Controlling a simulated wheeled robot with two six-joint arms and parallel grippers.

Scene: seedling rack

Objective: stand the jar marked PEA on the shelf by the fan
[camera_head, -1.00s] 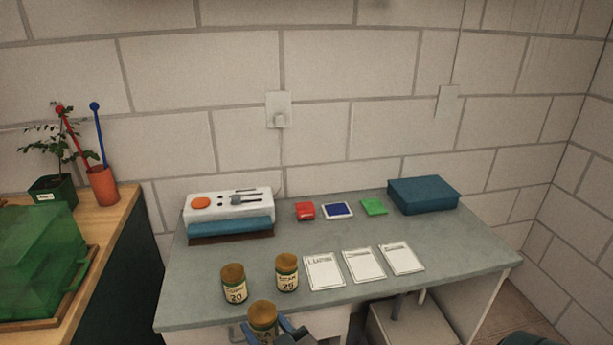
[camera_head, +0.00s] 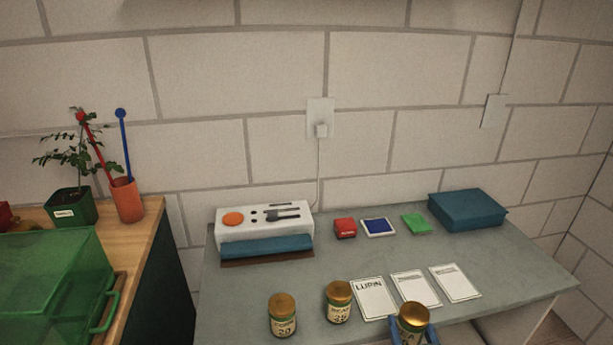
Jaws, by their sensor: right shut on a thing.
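A gold-lidded jar (camera_head: 412,318) is held between the blue fingers of my right gripper (camera_head: 412,335) at the bottom right of centre, upright or nearly so. Its label is mostly hidden; only a letter like A shows, so I cannot read the full name. Two similar jars stand on the grey table: one that seems marked CORN (camera_head: 282,318) and one that seems marked BEAN (camera_head: 338,304). No fan is in view, and I cannot make out the shelf by it. My left gripper is out of view.
The grey table (camera_head: 350,240) holds a white device (camera_head: 262,222), a red block (camera_head: 345,228), a blue pad (camera_head: 377,227), a green block (camera_head: 416,223), a blue box (camera_head: 468,210) and several white cards (camera_head: 373,298). A green cover (camera_head: 50,270) sits on the wooden bench at left.

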